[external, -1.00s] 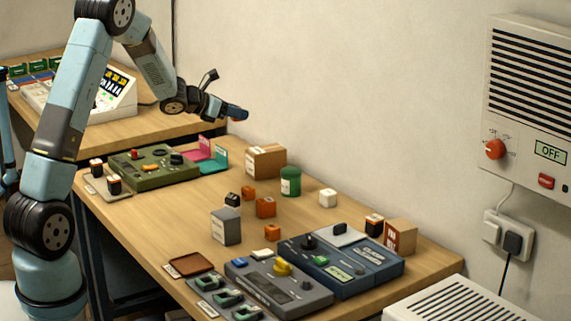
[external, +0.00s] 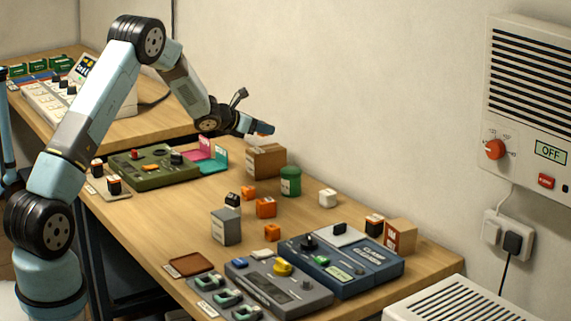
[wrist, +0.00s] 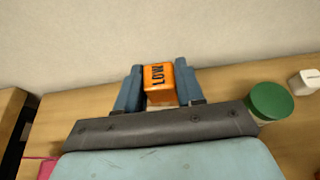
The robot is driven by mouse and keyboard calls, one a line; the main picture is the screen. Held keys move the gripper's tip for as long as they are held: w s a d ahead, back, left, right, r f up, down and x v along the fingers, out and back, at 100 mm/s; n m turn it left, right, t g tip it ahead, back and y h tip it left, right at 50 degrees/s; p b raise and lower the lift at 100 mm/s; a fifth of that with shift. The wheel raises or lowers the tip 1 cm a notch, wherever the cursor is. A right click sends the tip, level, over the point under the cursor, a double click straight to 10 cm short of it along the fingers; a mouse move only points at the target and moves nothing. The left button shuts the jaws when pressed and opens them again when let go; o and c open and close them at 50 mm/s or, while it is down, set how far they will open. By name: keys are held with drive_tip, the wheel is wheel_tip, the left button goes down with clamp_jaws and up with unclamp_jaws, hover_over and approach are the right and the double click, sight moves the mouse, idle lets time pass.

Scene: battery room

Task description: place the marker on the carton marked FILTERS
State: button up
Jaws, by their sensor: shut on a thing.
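My gripper (external: 264,129) is shut on an orange block marker (wrist: 159,84) with LOW printed on its top; the wrist view shows it between the two blue fingers. A second, smaller carton (external: 402,233) with a red label stands at the right. I cannot read either label. My gripper hides most of what lies below it in the wrist view.
A green canister (external: 290,182) stands right of the back carton, and also shows in the wrist view (wrist: 270,101). A white block (external: 327,198) is further right. Several orange blocks and a grey box (external: 226,227) sit mid-table. The wall is close behind.

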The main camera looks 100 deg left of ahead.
sight(265, 149)
drive_tip(key=shift+w+a+f, duration=0.25)
drive_tip(key=shift+a+f, duration=0.15)
drive_tip(key=shift+f, duration=0.15)
drive_tip(key=shift+a+f, duration=0.1)
drive_tip(key=shift+f, duration=1.5)
drive_tip(key=o, duration=1)
drive_tip(key=shift+f, duration=0.1)
drive_tip(key=shift+s+r, duration=0.1)
drive_tip(key=shift+r, duration=0.1)
drive_tip(key=v, duration=1.1)
drive_tip(key=shift+s+d, duration=0.25)
drive_tip(key=shift+d, duration=0.15)
